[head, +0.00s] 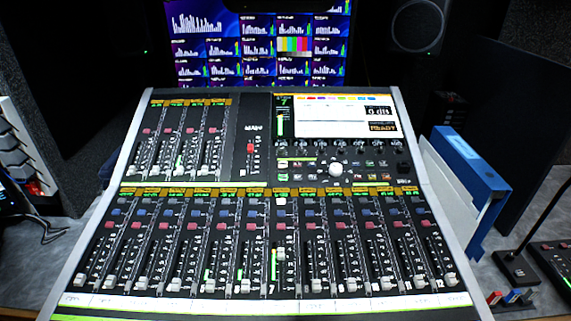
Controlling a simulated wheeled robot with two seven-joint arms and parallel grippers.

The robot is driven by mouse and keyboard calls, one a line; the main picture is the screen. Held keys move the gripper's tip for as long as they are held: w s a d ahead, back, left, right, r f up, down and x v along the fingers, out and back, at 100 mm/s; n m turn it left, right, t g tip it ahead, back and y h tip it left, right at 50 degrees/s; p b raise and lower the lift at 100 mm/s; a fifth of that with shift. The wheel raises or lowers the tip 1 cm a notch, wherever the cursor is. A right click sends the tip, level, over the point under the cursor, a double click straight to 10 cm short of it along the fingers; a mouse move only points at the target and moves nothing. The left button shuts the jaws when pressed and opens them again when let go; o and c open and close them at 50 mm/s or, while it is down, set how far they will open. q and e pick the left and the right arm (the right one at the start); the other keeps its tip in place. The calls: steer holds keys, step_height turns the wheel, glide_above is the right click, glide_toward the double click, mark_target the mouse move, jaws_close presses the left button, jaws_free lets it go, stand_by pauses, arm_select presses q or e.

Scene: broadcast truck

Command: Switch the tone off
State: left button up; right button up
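A large audio mixing console (258,145) fills the middle of the head view. Its lower bank has a row of channel faders, mostly low. The channel 7 fader (281,254) sits higher than its neighbours, with a green level bar beside it. A pale button (281,201) tops that strip. The console's screen (331,116) shows a white panel, with a "0 dB" readout and an orange readout at its right. A tall green meter (281,124) stands left of that panel. I cannot tell which control is labelled for tone. Neither gripper is in view.
A monitor (258,45) with many level displays and colour bars stands behind the console. A speaker (417,25) is at the back right. Blue and white binders (461,158) stand close to the console's right side. A gooseneck base (515,266) and small coloured items (512,297) lie right.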

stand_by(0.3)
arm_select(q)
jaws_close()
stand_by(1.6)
